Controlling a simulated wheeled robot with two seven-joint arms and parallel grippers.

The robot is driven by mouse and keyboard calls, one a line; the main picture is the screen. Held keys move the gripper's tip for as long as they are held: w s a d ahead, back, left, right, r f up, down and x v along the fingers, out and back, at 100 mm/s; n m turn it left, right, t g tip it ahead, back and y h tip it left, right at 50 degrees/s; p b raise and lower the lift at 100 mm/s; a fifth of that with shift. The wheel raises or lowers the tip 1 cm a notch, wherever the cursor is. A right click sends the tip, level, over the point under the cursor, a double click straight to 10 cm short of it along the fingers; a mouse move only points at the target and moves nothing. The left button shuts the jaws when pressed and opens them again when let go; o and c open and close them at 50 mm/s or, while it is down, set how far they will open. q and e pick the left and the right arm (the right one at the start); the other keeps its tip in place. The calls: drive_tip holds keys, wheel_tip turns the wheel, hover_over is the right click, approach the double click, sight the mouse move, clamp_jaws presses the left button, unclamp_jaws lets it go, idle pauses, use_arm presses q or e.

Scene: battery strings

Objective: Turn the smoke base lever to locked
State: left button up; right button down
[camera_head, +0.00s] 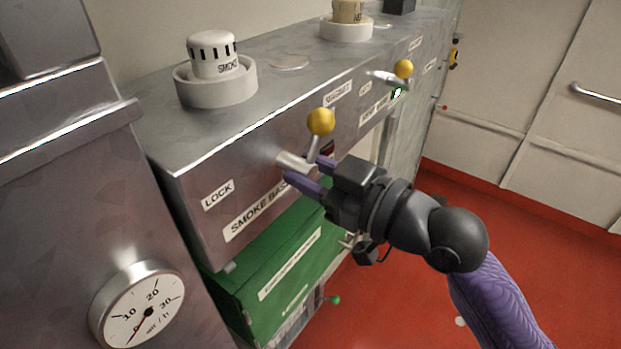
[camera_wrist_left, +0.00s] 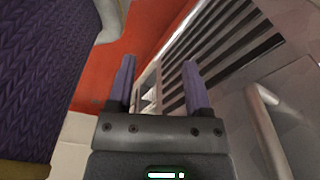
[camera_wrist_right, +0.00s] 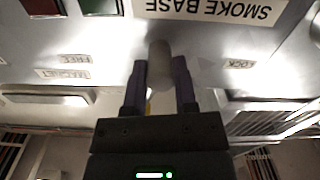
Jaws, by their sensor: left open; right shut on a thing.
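The smoke base lever has a yellow ball knob (camera_head: 320,121) on a short metal arm and a pale round hub (camera_head: 291,161) on the front of the metal console. Its knob points up and slightly right, away from the LOCK label (camera_head: 218,194) at the left. The SMOKE BASE label (camera_head: 255,212) is below it, partly hidden by my fingers. My right gripper (camera_head: 305,170) is shut on the lever; in the right wrist view its fingers (camera_wrist_right: 160,68) flank the pale cylinder. My left gripper (camera_wrist_left: 159,66) is open and empty, seen only in its wrist view.
A white smoke detector (camera_head: 215,62) sits in a round base on the console top. A second yellow-knobbed lever (camera_head: 403,69) is farther right. A green panel (camera_head: 275,270) lies below, and a gauge (camera_head: 137,305) is at lower left. Red floor (camera_head: 400,310) is open at right.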

drive_tip(key=n+b, duration=0.1)
drive_tip(key=n, duration=0.1)
drive_tip(key=shift+f+n, duration=0.1)
drive_tip(key=shift+n, duration=0.3)
drive_tip(key=n+b, duration=0.1)
drive_tip(key=n, duration=0.2)
drive_tip(key=shift+n, duration=0.3)
drive_tip(key=n, duration=0.3)
drive_tip(key=shift+n, duration=0.3)
drive_tip(key=shift+n+p, duration=0.4)
drive_tip(key=shift+n, duration=1.4)
drive_tip(key=shift+c, duration=2)
unclamp_jaws()
